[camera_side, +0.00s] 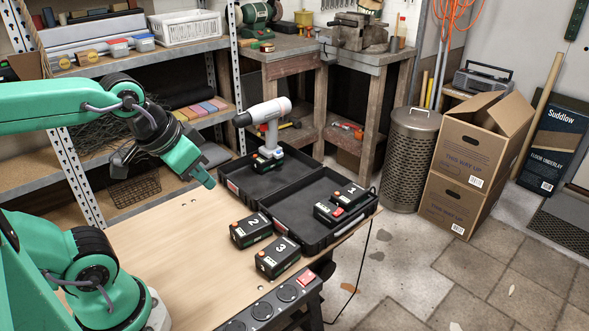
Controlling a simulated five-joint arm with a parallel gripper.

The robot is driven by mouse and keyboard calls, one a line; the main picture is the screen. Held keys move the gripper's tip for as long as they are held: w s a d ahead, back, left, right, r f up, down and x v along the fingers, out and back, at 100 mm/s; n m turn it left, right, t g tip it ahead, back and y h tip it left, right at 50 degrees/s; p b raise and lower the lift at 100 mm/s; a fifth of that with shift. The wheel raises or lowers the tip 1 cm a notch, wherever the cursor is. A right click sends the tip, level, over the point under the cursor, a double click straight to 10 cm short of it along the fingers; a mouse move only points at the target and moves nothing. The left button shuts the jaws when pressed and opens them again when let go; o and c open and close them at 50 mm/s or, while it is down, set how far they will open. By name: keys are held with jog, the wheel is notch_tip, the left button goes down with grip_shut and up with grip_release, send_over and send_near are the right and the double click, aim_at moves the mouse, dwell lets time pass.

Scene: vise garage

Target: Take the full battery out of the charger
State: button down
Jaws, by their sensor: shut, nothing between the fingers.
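A black battery marked 1 (352,193) sits in the right half of the open black case (300,237). Beside it is a black block with a red patch (329,212), which looks like the charger; how the two join is too small to tell. Battery 2 (251,229) and battery 3 (277,257) stand on the table in front of the case. My gripper (207,181) is shut and empty, above the table to the left of the case and apart from every battery. No charge light can be read clearly.
A white and grey drill (267,130) stands upright in the case's left half. A power strip (270,307) runs along the table's near edge. A black cable (362,262) hangs off the right side. The wooden tabletop (165,235) is clear to the left of the batteries.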

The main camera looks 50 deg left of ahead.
jog(key=c, duration=0.8)
grip_release()
jog(key=shift+o, duration=0.2)
